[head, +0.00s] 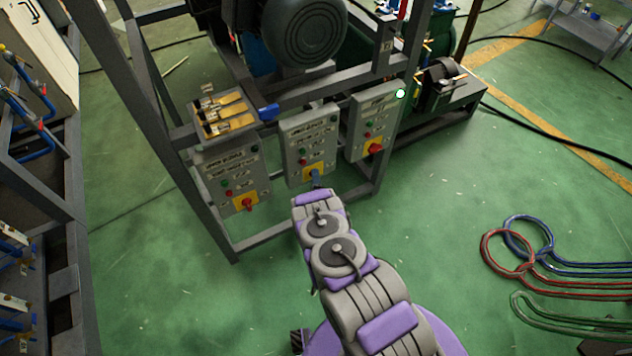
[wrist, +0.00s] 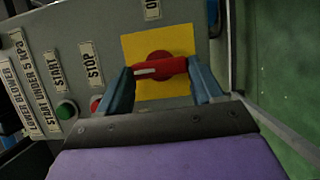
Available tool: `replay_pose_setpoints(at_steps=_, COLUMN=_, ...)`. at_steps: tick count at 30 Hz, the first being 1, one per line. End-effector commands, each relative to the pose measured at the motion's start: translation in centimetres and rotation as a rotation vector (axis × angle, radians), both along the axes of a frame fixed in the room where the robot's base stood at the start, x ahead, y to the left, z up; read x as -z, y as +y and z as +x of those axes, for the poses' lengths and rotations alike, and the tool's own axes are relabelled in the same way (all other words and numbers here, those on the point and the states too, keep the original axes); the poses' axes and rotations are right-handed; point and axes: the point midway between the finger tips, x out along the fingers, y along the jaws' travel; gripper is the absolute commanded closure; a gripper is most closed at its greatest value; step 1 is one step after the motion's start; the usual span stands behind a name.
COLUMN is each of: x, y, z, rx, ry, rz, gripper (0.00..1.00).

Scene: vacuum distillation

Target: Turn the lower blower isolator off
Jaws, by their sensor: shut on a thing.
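The lower blower control box (head: 309,143) is the middle of three grey boxes in the head view. In the wrist view its panel (wrist: 115,30) carries a "LOWER BLOWER" label. Its isolator has a red handle (wrist: 161,68) on a yellow plate (wrist: 160,40). The handle lies nearly level in the wrist view, with its white mark at the left end. My gripper (wrist: 160,72) has one blue finger at each end of the handle and is shut on it. In the head view, my gripper (head: 315,179) hides the handle, but part of the yellow plate (head: 312,167) shows.
A similar box (head: 236,180) stands left and another (head: 375,120) right, each with a red handle on yellow. A green button (wrist: 66,110) and partly hidden red button (wrist: 95,104) sit beside my left finger. Hoses (head: 517,246) lie on the floor at right.

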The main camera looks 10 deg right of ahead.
Motion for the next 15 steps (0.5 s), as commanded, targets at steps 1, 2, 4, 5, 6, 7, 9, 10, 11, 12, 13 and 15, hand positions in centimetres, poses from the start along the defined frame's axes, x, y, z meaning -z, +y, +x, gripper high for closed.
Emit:
replay_pose_setpoints(at_steps=1, x=0.45, y=0.33, z=-0.24, rx=-0.008, ry=0.011, rz=-0.001, gripper=0.64)
replay_pose_setpoints(at_steps=2, x=0.45, y=0.33, z=-0.24, rx=-0.008, ry=0.011, rz=-0.001, gripper=0.64)
replay_pose_setpoints(at_steps=4, x=0.47, y=0.34, z=-0.25, rx=-0.008, ry=0.012, rz=-0.001, gripper=0.64)
replay_pose_setpoints(at_steps=5, x=0.48, y=0.33, z=-0.25, rx=-0.008, ry=0.012, rz=-0.001, gripper=0.64)
replay_pose_setpoints(at_steps=6, x=0.48, y=0.33, z=-0.25, rx=-0.008, ry=0.012, rz=-0.001, gripper=0.64)
replay_pose_setpoints(at_steps=7, x=0.5, y=0.34, z=-0.26, rx=-0.008, ry=0.012, rz=-0.001, gripper=0.64)
replay_pose_setpoints(at_steps=9, x=0.51, y=0.32, z=-0.26, rx=-0.007, ry=0.013, rz=-0.001, gripper=0.27)
replay_pose_setpoints(at_steps=10, x=0.48, y=0.3, z=-0.25, rx=-0.007, ry=0.012, rz=-0.001, gripper=0.24)
replay_pose_setpoints(at_steps=11, x=0.45, y=0.28, z=-0.24, rx=-0.007, ry=0.011, rz=0.0, gripper=0.22)
replay_pose_setpoints(at_steps=12, x=0.39, y=0.25, z=-0.24, rx=-0.006, ry=0.01, rz=0.0, gripper=0.18)
replay_pose_setpoints(at_steps=13, x=0.34, y=0.23, z=-0.23, rx=-0.005, ry=0.009, rz=0.0, gripper=0.15)
replay_pose_setpoints(at_steps=15, x=0.25, y=0.18, z=-0.21, rx=-0.004, ry=0.007, rz=0.0, gripper=0.08)
